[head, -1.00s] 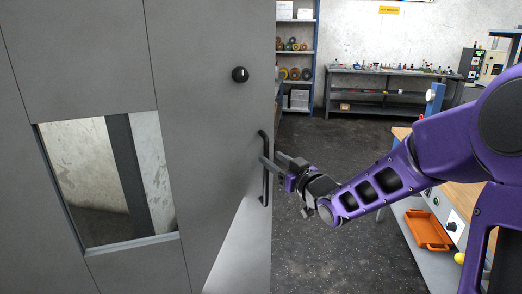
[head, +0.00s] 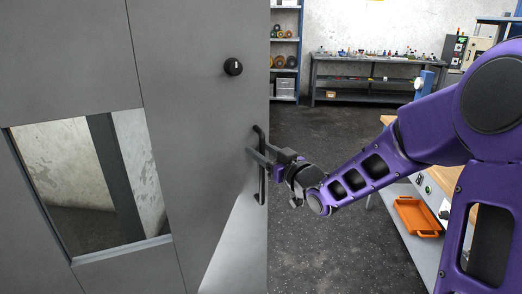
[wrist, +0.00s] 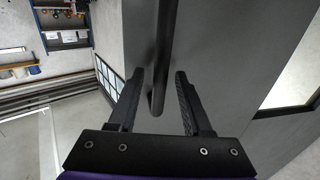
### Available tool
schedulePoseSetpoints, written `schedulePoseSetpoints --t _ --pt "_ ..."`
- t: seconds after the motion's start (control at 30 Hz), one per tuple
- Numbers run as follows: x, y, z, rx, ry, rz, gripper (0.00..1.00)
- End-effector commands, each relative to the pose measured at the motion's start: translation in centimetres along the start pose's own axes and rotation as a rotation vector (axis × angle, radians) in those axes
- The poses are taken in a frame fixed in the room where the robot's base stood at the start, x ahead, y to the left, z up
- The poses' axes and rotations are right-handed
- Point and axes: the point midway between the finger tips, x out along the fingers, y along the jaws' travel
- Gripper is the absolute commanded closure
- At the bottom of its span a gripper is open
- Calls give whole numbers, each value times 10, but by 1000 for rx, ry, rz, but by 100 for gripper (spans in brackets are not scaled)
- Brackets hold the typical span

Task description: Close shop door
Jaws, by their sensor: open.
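The grey shop door (head: 195,130) fills the left of the head view, with a window and a round black knob (head: 233,67). Its black vertical bar handle (head: 262,190) is near the door's right edge. My gripper (head: 255,158) is at the handle, its fingers pointing at the door. In the wrist view the handle (wrist: 160,60) runs down between the two spread fingers of my gripper (wrist: 158,95), with gaps on both sides. The door face (wrist: 235,60) is behind it. The door stands open, with the room visible past its edge.
A workbench with an orange tray (head: 417,216) stands at the right, below my arm. A long shelf bench (head: 365,80) with small items and a shelving rack (head: 285,50) are at the back. The dark floor (head: 320,140) between them is clear.

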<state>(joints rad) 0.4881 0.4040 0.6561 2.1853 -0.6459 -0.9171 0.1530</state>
Motion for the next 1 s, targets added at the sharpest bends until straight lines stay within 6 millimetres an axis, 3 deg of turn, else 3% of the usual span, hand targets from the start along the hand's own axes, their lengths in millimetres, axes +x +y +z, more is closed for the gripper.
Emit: schedulePoseSetpoints --t 0.07,0.37,1.0 --pt "0 0 0 0 0 0 51" --pt "0 0 0 0 0 0 100" --pt "0 0 0 0 0 0 100"
